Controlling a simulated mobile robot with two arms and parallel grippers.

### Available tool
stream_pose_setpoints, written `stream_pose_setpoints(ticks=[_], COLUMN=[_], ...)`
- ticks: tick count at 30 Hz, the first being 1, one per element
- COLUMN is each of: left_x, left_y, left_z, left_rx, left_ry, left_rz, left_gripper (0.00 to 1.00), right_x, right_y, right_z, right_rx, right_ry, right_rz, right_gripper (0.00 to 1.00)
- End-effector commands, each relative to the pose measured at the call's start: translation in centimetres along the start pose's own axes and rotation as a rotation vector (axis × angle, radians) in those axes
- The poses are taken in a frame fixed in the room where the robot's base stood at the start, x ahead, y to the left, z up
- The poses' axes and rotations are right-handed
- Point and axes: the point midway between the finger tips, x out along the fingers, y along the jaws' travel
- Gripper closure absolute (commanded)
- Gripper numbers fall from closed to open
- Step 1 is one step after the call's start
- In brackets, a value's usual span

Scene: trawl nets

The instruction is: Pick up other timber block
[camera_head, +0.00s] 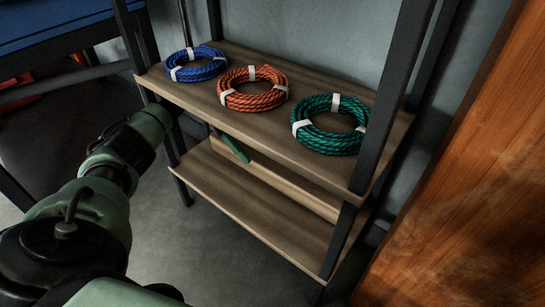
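A long pale wooden piece (290,190) runs along the back of the lower shelf board (255,208); I cannot tell whether it is a timber block or part of the shelf. No other timber block is clearly visible. My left arm comes in from the left and reaches to the left end of the shelf unit, between its boards. A thin green part (232,146) shows under the upper board and may be part of my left gripper. The rest of that gripper is hidden, so its opening and any hold do not show. My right gripper is out of view.
The upper shelf board (200,98) carries a blue rope coil (182,74), an orange rope coil (232,100) and a green rope coil (312,143). Dark uprights (392,95) stand at its corners. A large wooden panel (460,190) blocks the right. Grey floor is clear in front.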

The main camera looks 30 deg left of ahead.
Motion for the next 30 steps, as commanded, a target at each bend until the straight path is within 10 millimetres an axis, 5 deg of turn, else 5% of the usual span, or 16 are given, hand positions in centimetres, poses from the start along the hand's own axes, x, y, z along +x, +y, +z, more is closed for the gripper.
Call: stream_pose_setpoints(ticks=[19, 29, 30], left_x=[7.0, 7.5, 7.5], left_y=[0.2, 0.2, 0.2], left_z=[-0.1, 0.3, 0.3], left_rx=[0.002, 0.0, 0.0], left_ry=[0.0, 0.0, 0.0], left_rz=[-0.002, 0.0, 0.0], left_gripper=[0.2, 0.2, 0.28], right_x=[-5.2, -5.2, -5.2], right_y=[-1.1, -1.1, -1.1], right_z=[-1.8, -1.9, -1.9], right_rx=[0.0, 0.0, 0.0], right_ry=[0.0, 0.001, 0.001], right_rz=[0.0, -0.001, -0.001], right_gripper=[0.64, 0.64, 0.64])
